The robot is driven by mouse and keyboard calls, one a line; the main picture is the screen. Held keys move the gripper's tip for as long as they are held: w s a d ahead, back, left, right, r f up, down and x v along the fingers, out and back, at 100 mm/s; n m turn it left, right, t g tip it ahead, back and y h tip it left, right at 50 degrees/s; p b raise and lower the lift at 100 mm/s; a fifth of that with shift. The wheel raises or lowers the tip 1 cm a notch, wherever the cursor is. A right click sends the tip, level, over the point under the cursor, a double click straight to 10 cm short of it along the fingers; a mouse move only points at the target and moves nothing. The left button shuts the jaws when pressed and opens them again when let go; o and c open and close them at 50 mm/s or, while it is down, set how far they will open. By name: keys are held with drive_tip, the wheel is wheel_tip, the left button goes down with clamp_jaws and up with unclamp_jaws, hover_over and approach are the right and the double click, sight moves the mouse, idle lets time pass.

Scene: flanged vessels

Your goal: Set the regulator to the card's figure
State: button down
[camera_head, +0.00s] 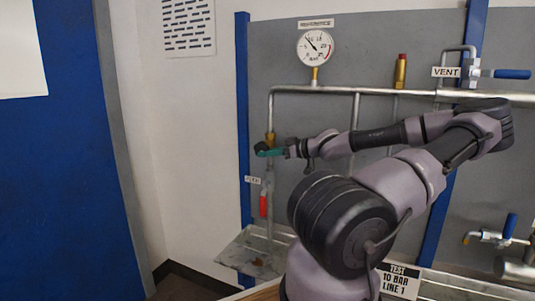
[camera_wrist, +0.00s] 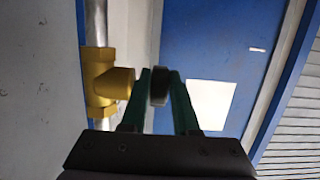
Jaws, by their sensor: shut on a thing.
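The brass regulator (camera_head: 270,138) sits on the vertical pipe at the left of the panel. In the wrist view its brass body (camera_wrist: 102,82) is at the left, on the pipe. My gripper (camera_head: 268,152) is at the regulator, its green fingers shut on the dark round knob (camera_wrist: 158,87) in front of the brass stub. The card (camera_head: 400,281) at the bottom reads "TEST 10 BAR LINE 1". The round gauge (camera_head: 315,47) is marked in bar; its needle points up and left, and its exact reading is too small to tell.
A red-handled valve (camera_head: 263,205) hangs below the regulator, beside a small label (camera_head: 253,180). A blue-handled valve (camera_head: 512,74) is by the VENT label (camera_head: 446,72). A brass fitting with a red top (camera_head: 401,71) stands on the upper pipe. A metal tray (camera_head: 240,255) lies below.

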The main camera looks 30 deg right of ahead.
drive_tip(key=shift+f, duration=0.1)
idle(0.3)
drive_tip(key=c, duration=0.9)
unclamp_jaws()
drive_tip(key=shift+c, duration=0.2)
drive_tip(key=shift+d, duration=0.1)
drive_tip(key=v, duration=1)
drive_tip(key=shift+s+d, duration=0.25)
drive_tip(key=shift+s, duration=0.05)
